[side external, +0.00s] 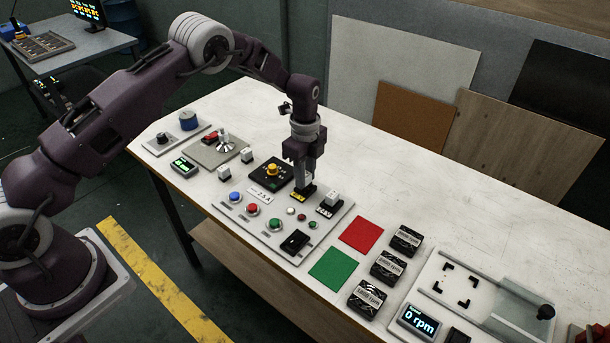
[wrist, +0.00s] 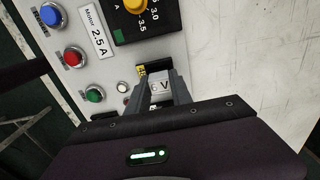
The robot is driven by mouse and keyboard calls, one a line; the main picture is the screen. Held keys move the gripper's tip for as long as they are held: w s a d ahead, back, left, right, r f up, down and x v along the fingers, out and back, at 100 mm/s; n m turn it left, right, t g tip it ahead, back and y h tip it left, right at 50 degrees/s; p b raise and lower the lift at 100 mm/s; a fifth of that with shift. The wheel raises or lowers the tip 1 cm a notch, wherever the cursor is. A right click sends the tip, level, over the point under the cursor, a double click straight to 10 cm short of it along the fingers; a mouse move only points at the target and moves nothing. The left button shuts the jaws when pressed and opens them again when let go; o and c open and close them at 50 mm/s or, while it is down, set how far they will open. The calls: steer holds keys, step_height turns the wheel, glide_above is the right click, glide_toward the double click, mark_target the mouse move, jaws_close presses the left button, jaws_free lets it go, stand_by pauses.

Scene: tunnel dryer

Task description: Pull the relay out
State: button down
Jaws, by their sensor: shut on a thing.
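My gripper (side external: 305,181) points straight down over a socket (side external: 299,194) with a yellow label on the light control panel (side external: 268,240). In the wrist view my gripper (wrist: 163,86) is shut on a pale relay (wrist: 159,88) with a letter V on its top. The fingers hide much of the relay, and I cannot tell whether it is fully seated in the socket. A second pale relay (side external: 331,199) stands upright in a black socket just right of my gripper.
The panel carries a yellow-orange dial (side external: 272,169), blue, red and green buttons, small lamps and a black rocker switch (side external: 294,241). A red mat (side external: 361,235) and a green mat (side external: 332,270) lie to the right, beside several black boxes (side external: 389,267). The table behind is clear.

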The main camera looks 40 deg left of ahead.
steer(key=shift+r, duration=0.3)
steer(key=shift+r, duration=2.7)
